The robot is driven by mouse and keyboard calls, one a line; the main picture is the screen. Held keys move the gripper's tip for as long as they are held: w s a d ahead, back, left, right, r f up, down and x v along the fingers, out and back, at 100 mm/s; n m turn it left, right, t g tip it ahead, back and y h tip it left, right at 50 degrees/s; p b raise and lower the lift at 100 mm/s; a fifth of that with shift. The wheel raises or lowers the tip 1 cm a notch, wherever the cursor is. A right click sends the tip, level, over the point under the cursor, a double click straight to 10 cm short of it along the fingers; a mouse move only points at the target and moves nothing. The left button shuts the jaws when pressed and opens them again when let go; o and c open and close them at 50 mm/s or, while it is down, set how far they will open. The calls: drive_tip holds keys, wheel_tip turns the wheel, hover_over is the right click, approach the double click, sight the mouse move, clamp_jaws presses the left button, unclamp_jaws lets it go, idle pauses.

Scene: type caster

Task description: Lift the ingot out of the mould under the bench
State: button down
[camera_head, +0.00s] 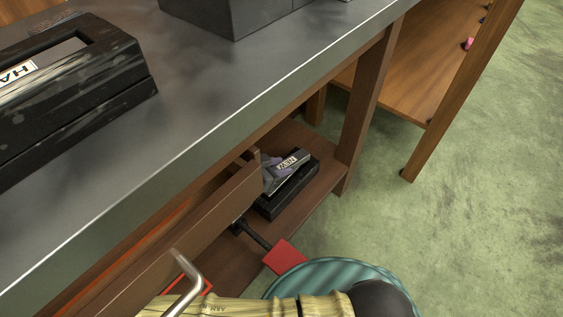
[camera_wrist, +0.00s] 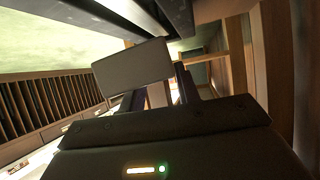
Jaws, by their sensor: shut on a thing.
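The grey ingot (camera_head: 293,161), with a printed label, is under the bench (camera_head: 215,122) in the head view. It is tilted above the black mould (camera_head: 290,197), which lies on the low shelf; whether they still touch I cannot tell. My gripper (camera_head: 270,170) is shut on the ingot, its purplish fingers partly hidden by the ingot and the wooden drawer front. In the wrist view the ingot (camera_wrist: 133,68) is a plain grey block between the dark fingers of my gripper (camera_wrist: 158,86).
The drawer front (camera_head: 200,220) and bench leg (camera_head: 367,95) flank the space. A flat red piece (camera_head: 285,257) on a dark stem is near the shelf edge. A striped teal round thing (camera_head: 330,275) is in front. A labelled black block (camera_head: 90,90) is on the bench.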

drive_tip(key=s+a+p, duration=0.7)
drive_tip(key=s+a, duration=0.2)
drive_tip(key=a, duration=0.5)
drive_tip(key=shift+s+a, duration=0.2)
drive_tip(key=shift+s, duration=0.2)
drive_tip(key=shift+r, duration=0.1)
